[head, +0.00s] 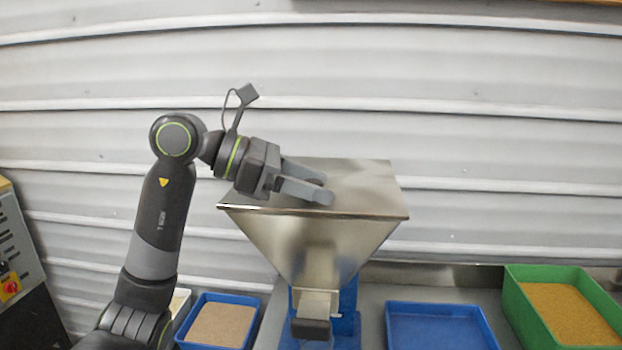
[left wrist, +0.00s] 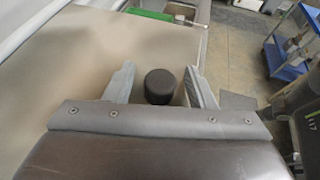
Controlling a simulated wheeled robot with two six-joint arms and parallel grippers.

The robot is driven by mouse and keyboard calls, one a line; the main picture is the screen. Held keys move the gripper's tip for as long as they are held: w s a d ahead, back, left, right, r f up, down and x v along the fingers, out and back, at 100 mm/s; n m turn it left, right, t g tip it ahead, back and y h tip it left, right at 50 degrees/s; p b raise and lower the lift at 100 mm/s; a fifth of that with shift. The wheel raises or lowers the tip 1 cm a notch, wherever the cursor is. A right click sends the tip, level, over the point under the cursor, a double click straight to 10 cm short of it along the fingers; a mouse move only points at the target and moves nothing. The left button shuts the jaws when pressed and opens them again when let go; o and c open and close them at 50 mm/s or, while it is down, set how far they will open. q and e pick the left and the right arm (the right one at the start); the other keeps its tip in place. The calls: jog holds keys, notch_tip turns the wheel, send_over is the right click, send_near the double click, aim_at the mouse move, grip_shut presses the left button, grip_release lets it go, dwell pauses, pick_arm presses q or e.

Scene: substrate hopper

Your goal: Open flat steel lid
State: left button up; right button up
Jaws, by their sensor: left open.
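The flat steel lid (head: 365,185) lies closed and level on top of the steel hopper (head: 315,245) in the head view. My left gripper (head: 326,189) is over the lid, its fingers reaching across it from the left. In the left wrist view the lid (left wrist: 90,50) fills the left side. A dark round knob (left wrist: 160,87) shows between the open fingers of my left gripper (left wrist: 162,88). The fingers stand apart on both sides of the knob, and I cannot tell whether either touches it. In the head view the knob is hidden by the gripper. My right gripper is not in view.
A blue tray with brown material (head: 218,322) stands left of the hopper. An empty-looking blue tray (head: 440,325) and a green bin of yellowish grain (head: 565,310) stand to the right. A corrugated wall (head: 480,120) is behind. A control panel (head: 15,250) is at far left.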

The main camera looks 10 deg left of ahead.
pick_arm(q)
grip_shut()
dwell(0.3)
jog(key=shift+r, duration=0.1)
